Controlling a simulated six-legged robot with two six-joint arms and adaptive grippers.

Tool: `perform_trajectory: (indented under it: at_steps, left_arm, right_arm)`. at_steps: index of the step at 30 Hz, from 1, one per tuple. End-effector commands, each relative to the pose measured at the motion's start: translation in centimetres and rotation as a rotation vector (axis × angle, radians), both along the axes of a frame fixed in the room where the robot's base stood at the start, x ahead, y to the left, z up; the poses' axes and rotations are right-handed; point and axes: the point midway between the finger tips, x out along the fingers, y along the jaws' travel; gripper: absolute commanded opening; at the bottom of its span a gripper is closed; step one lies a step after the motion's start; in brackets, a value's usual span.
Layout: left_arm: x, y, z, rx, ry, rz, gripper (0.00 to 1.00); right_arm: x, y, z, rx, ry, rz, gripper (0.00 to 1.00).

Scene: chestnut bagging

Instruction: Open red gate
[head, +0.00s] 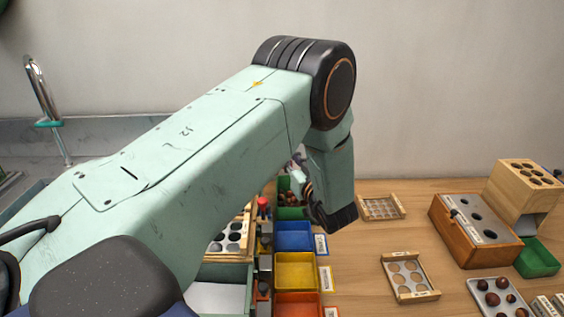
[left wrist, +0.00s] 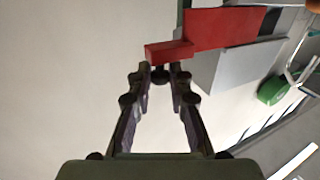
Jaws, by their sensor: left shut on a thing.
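In the left wrist view, the red gate (left wrist: 222,28) is a flat red piece with a narrower red tab (left wrist: 168,52) reaching left to my fingertips. My left gripper (left wrist: 160,74) has its fingers drawn together at the tips and is shut on the end of this tab. A grey block (left wrist: 235,68) sits right against the red piece. In the head view, my left arm crosses the picture and hides most of the gripper and the gate. My right gripper is in neither view.
Blue (head: 294,237), yellow (head: 296,272) and orange (head: 297,304) bins line the bench beside my arm. A green bin (head: 290,212) holding brown things lies behind them. A wooden holed box (head: 462,240) and small wooden trays (head: 409,278) stand to the right, with bare bench between.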

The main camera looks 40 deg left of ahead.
Motion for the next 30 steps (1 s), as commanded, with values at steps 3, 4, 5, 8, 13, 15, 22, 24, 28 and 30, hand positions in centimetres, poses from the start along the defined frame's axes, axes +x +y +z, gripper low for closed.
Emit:
perform_trajectory:
  at_steps: [3,4,5,8,13,15,22,24,28,30]
  left_arm:
    - [0.0,0.0,0.2,0.002,-0.002,0.001,0.00]
    - [0.0,0.0,0.2,0.001,-0.002,0.001,0.00]
    - [0.0,0.0,0.2,0.001,-0.002,0.001,0.00]
    - [0.0,0.0,0.2,0.001,-0.002,0.001,0.27]
    - [0.0,0.0,0.1,0.000,-0.001,0.000,0.29]
    - [0.0,0.0,0.1,0.000,0.000,0.000,0.29]
    - [-0.6,-1.2,0.1,0.000,0.001,-0.004,0.29]
    - [-1.1,-2.3,0.1,0.002,0.002,-0.006,0.29]
    - [-2.3,-4.6,0.2,0.004,0.001,-0.007,0.29]
    - [-2.8,-5.8,0.2,0.004,0.000,-0.007,0.29]
  right_arm:
    - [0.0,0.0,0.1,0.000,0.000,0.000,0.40]
    - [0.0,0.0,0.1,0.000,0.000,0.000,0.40]
    - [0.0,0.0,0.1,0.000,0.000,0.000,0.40]
    - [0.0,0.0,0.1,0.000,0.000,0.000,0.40]
    - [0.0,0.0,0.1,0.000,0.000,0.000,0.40]
    - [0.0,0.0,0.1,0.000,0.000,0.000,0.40]
    - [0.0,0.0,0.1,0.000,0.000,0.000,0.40]
    - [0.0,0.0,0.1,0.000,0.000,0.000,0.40]
    - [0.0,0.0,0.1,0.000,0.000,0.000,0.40]
    - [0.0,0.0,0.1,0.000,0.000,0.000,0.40]
